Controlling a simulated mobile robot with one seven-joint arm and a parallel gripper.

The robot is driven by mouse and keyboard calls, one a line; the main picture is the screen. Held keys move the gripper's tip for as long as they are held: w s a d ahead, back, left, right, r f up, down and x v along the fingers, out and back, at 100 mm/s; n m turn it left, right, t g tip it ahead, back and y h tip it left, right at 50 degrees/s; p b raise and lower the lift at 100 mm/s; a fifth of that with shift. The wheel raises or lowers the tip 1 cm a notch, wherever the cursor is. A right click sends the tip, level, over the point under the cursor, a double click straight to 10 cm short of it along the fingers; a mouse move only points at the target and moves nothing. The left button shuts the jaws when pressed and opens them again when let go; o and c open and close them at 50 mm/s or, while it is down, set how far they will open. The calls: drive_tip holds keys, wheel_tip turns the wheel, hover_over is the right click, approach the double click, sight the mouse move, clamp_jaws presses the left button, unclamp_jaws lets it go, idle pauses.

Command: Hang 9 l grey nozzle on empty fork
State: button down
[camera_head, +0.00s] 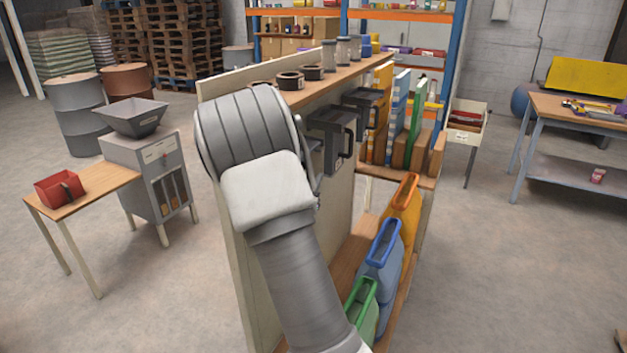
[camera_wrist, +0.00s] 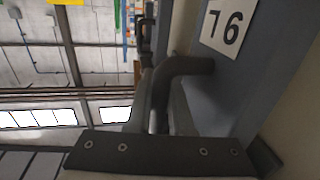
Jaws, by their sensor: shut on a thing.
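In the wrist view a grey nozzle (camera_wrist: 225,95) fills the right side. Its white label (camera_wrist: 222,25) carries upside-down characters that fit "9 L". My gripper (camera_wrist: 158,115) is shut on its dark bent handle (camera_wrist: 185,66). Another dark handle (camera_wrist: 147,28) shows farther off. In the head view my arm hides the gripper. Dark grey nozzles with loop handles (camera_head: 333,138) (camera_head: 363,103) show at the rack's side, right of my wrist. I cannot tell whether the nearer one is the held one. No empty fork shows clearly.
The rack's wooden top (camera_head: 345,78) bears dark rings and grey canisters. Orange, blue (camera_head: 381,258) and green handled containers stand on the lower shelf.

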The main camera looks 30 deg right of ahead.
drive_tip(key=shift+f, duration=0.2)
drive_tip(key=shift+f, duration=0.15)
drive_tip(key=c, duration=1.3)
unclamp_jaws()
drive_tip(key=shift+s+f+b, duration=0.1)
drive_tip(key=shift+f+b, duration=0.05)
drive_tip(key=shift+b, duration=0.15)
drive_tip(key=o, duration=0.5)
